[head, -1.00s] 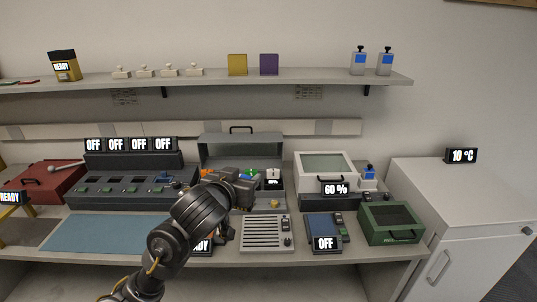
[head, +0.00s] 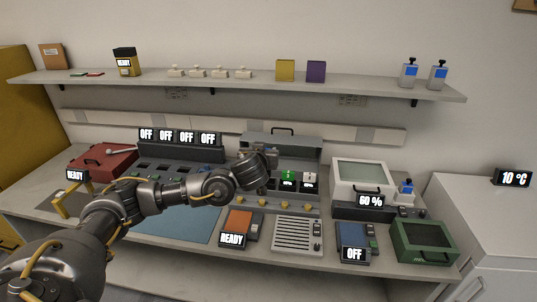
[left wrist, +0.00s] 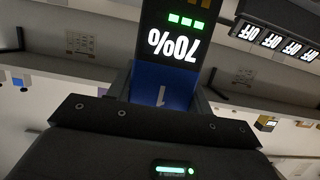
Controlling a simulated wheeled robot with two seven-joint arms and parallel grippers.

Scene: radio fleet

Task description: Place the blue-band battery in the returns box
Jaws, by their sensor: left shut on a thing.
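My left gripper (head: 257,166) is in front of the grey open case at the back of the bench. In the left wrist view the left gripper (left wrist: 162,102) is shut on the blue-band battery (left wrist: 163,84), a dark block with a blue band marked 1 and an upside-down 70% display with green bars. In the head view the battery is hidden or too small to make out. No returns box label is readable; a dark green open-topped box (head: 424,258) with small unreadable front lettering stands at the bench's right end. My right gripper is out of view.
The grey case (head: 257,141) holds items with green and white displays. A white-lidded unit (head: 362,173) reads 60%. A vented panel (head: 297,234), a blue OFF unit (head: 353,236) and an orange READY unit (head: 238,222) line the front. A red case (head: 103,160) lies left. A shelf (head: 330,88) runs above.

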